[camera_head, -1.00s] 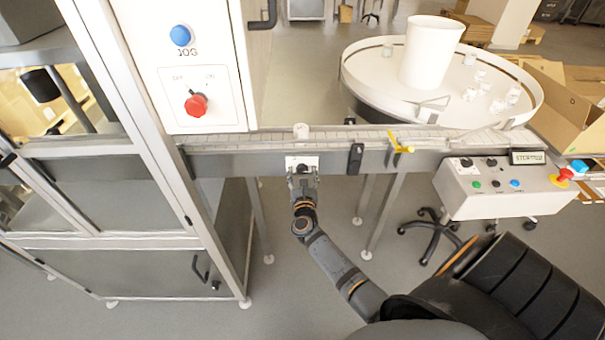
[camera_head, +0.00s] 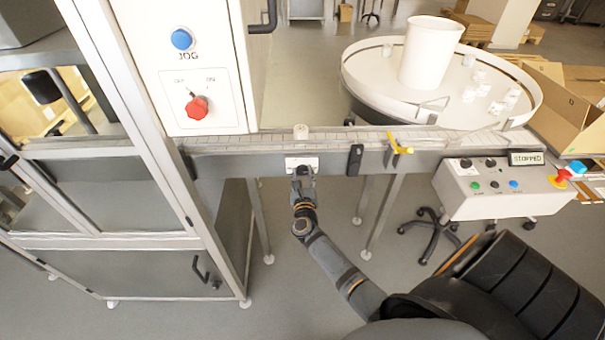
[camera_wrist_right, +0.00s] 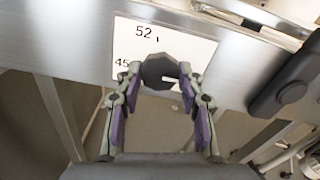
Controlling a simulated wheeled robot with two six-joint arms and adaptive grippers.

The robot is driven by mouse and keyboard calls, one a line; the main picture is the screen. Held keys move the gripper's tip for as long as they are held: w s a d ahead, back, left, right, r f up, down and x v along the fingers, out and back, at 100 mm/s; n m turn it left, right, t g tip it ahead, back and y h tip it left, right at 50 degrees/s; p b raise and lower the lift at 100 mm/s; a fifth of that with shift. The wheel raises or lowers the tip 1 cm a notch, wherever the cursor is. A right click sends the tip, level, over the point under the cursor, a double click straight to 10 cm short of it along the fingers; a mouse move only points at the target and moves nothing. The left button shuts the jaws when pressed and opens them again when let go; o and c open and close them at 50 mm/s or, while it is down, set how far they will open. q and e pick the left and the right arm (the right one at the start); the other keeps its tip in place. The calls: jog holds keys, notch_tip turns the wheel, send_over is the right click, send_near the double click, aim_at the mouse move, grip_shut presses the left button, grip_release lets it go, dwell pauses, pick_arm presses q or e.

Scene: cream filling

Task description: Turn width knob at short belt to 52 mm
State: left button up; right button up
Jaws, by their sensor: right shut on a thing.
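The short belt (camera_head: 240,143) runs along a metal rail from the cabinet to the turntable. The width knob (camera_wrist_right: 160,72) is dark and many-sided, with a white pointer mark on its face towards the lower right. It sits on a white scale plate (camera_wrist_right: 190,45) that shows "52" above the knob and "45" at its left. My right gripper (camera_wrist_right: 161,88) is shut on the knob, one finger on each side. In the head view the right gripper (camera_head: 303,172) hides most of the knob in front of the plate. My left gripper is not in view.
A small white jar (camera_head: 300,131) stands on the belt above the plate. A black clamp (camera_head: 355,158) and a yellow lever (camera_head: 399,145) lie to the right along the rail. A control box (camera_head: 500,187) reads "STOPPED". The white cabinet (camera_head: 200,70) has a red knob (camera_head: 197,107).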

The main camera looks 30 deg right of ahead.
jog(key=n+p, duration=0.2)
jog(key=n, duration=0.3)
jog(key=shift+r+n, duration=0.1)
jog(key=shift+n, duration=0.2)
jog(key=n+p, duration=0.2)
jog(key=n, duration=0.3)
jog(key=n+p, duration=0.2)
jog(key=n, duration=0.3)
jog(key=shift+n, duration=0.4)
jog(key=n+p, duration=0.1)
jog(key=n, duration=0.3)
jog(key=shift+s+n+p, duration=0.1)
jog(key=shift+n+p, duration=0.3)
jog(key=o, duration=1.2)
jog(key=shift+c, duration=0.2)
